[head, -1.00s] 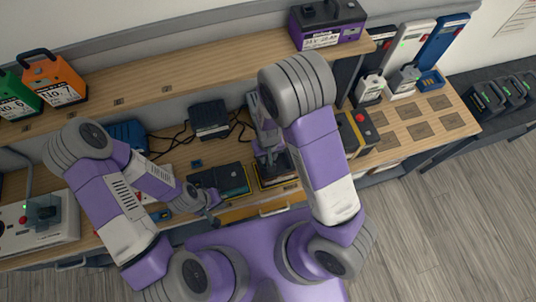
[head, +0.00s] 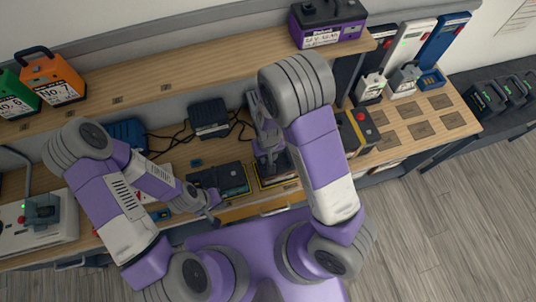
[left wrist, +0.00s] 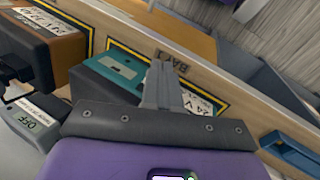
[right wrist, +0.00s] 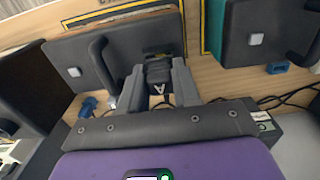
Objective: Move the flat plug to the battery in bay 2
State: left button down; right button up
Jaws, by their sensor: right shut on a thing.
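My right gripper (right wrist: 158,78) is shut on a black plug (right wrist: 158,88) with a white mark, taken to be the flat plug. In the head view the right gripper (head: 271,160) is over a dark battery (head: 284,172) in a yellow-edged bay. The right wrist view shows this battery (right wrist: 68,52) with its black handle just beyond the plug; whether they touch is unclear. My left gripper (left wrist: 169,66) looks shut and empty beside a teal-topped battery (left wrist: 116,66). That battery (head: 224,179) sits left of the other in the head view. The bay label (left wrist: 180,64) is only partly readable.
A black charger box (head: 209,118) with cables stands behind the batteries. Small blue connectors (right wrist: 277,68) lie near them. A shelf (head: 180,70) runs above the bench. A grey console (head: 38,225) is at left. Empty marked pads (head: 422,130) are at right.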

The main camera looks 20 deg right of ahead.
pick_arm(q)
jog(key=shift+f+b, duration=0.4)
jog(key=shift+f, duration=0.05)
pick_arm(e)
jog(key=shift+f, duration=0.55)
jog(key=o, duration=1.1)
pick_arm(q)
jog(key=shift+r+p, duration=0.55)
pick_arm(e)
notch_tip(320, 180, up, 8)
jog(key=shift+f, duration=0.15)
pick_arm(q)
jog(key=shift+s, duration=0.1)
pick_arm(e)
jog(key=shift+s+f, duration=0.1)
